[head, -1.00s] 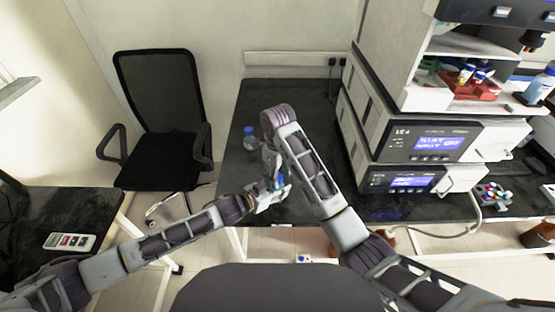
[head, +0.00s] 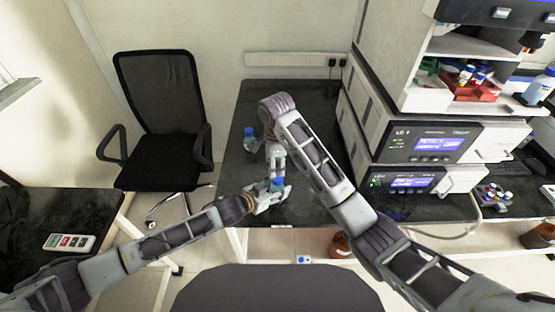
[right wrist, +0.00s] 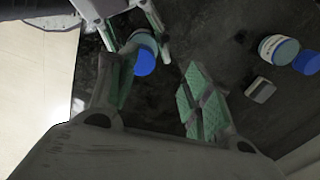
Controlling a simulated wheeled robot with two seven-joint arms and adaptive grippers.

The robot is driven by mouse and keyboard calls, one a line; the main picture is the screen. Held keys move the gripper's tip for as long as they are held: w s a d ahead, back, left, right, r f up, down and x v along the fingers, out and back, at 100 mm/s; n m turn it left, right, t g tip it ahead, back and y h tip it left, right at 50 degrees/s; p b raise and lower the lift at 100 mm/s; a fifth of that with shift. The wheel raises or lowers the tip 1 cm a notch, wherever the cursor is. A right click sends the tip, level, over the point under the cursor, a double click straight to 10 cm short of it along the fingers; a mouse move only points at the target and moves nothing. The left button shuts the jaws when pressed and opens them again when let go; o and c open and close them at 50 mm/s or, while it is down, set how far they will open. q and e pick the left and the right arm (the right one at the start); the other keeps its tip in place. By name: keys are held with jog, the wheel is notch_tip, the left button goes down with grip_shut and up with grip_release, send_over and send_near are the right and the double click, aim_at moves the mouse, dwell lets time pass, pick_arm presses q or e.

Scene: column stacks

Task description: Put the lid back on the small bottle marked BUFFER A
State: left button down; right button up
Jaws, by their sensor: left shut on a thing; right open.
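My left gripper (head: 268,199) is shut on a small bottle (right wrist: 138,40) at the near part of the dark bench. A blue lid (right wrist: 145,61) sits on the end of this bottle; it also shows in the head view (head: 277,182). I cannot tell how tight the lid is, and no label can be read. My right gripper (right wrist: 155,92) is open and empty, just behind the held bottle in the head view (head: 274,158). In the right wrist view the lid lies beyond its spread fingers.
Stacked instruments (head: 430,142) fill the right side. A black chair (head: 160,100) stands left.

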aim_at(278, 178)
jog(key=r+m, duration=0.1)
jog(key=m, duration=1)
jog(key=s+r+m, duration=0.1)
jog(key=m, duration=1.1)
jog(key=r+m, duration=0.2)
jog(key=m, duration=0.9)
jog(key=shift+s+a+r+m, duration=0.1)
jog(key=shift+s+a+m, duration=0.1)
jog(key=shift+a+m, duration=0.2)
jog(key=n, duration=0.2)
jog(key=d+n, duration=0.1)
jog(key=n, duration=0.2)
jog(key=shift+s+d+n+g, duration=0.3)
jog(key=shift+s+n+g, duration=0.05)
jog(key=shift+n+g, duration=0.05)
jog(key=shift+f, duration=4.1)
